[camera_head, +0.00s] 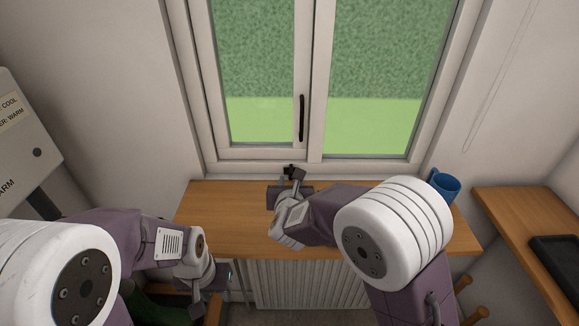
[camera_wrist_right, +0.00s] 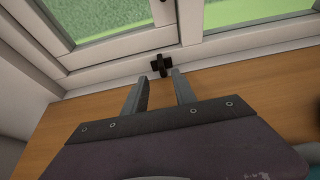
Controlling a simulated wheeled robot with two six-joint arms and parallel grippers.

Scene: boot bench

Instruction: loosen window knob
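The window knob is a small dark cross-shaped knob (camera_wrist_right: 161,63) low on the white window frame, just above the wooden sill. In the head view the knob (camera_head: 290,169) is partly hidden by my right gripper (camera_head: 291,178). In the right wrist view my right gripper (camera_wrist_right: 159,76) is open, its two fingers pointing at the knob. The knob shows between and just beyond the fingertips; I cannot tell if they touch it. My left gripper (camera_head: 200,303) hangs low at the left, in front of the wooden bench top; whether it is open is unclear.
The shut window (camera_head: 263,70) has a black upright handle (camera_head: 302,118). A ribbed radiator (camera_head: 305,284) is below. A side shelf (camera_head: 510,225) with a dark tray (camera_head: 557,258) is at right.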

